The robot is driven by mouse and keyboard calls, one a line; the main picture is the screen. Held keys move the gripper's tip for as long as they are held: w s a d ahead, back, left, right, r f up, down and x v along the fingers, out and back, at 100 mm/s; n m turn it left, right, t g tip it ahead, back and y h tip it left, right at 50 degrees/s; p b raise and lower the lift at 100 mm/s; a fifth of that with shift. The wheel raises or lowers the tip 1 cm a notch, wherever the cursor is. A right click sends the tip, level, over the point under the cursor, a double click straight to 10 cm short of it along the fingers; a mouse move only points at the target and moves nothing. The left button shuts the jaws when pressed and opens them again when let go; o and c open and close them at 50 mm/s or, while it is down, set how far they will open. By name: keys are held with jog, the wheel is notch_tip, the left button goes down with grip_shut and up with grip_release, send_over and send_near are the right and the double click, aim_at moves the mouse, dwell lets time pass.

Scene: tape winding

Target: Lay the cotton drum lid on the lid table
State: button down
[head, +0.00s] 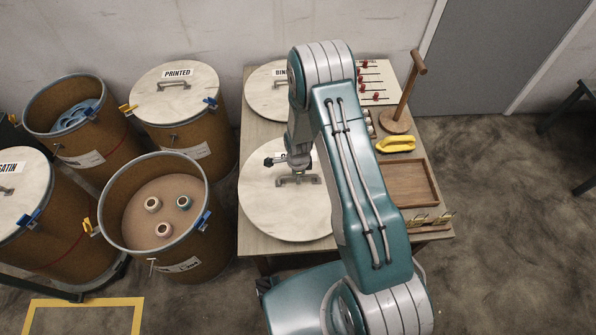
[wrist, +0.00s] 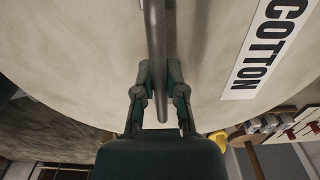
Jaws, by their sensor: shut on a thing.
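The cotton drum lid (head: 285,215) is a large pale disc with a bar handle. In the head view it is over the front left of the wooden lid table (head: 245,130), looking roughly level. I cannot tell whether it touches the top or hangs just above it. Its COTTON label (wrist: 268,45) shows in the wrist view. My gripper (wrist: 160,92) is shut on the lid's handle (wrist: 158,45), one finger on each side. In the head view my arm covers the right part of the lid.
Another lid (head: 262,100) lies at the table's back left. A wooden stand (head: 398,120), yellow object (head: 396,144) and brown tray (head: 408,183) occupy the right side. An open drum (head: 125,205) with three spools stands left of the table, among other drums.

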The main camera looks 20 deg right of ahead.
aim_at(298, 186)
jog(key=shift+f, duration=3)
jog(key=c, duration=0.6)
grip_release()
jog(key=shift+c, duration=0.2)
notch_tip(298, 186, up, 12)
jog(key=shift+w+f, duration=0.1)
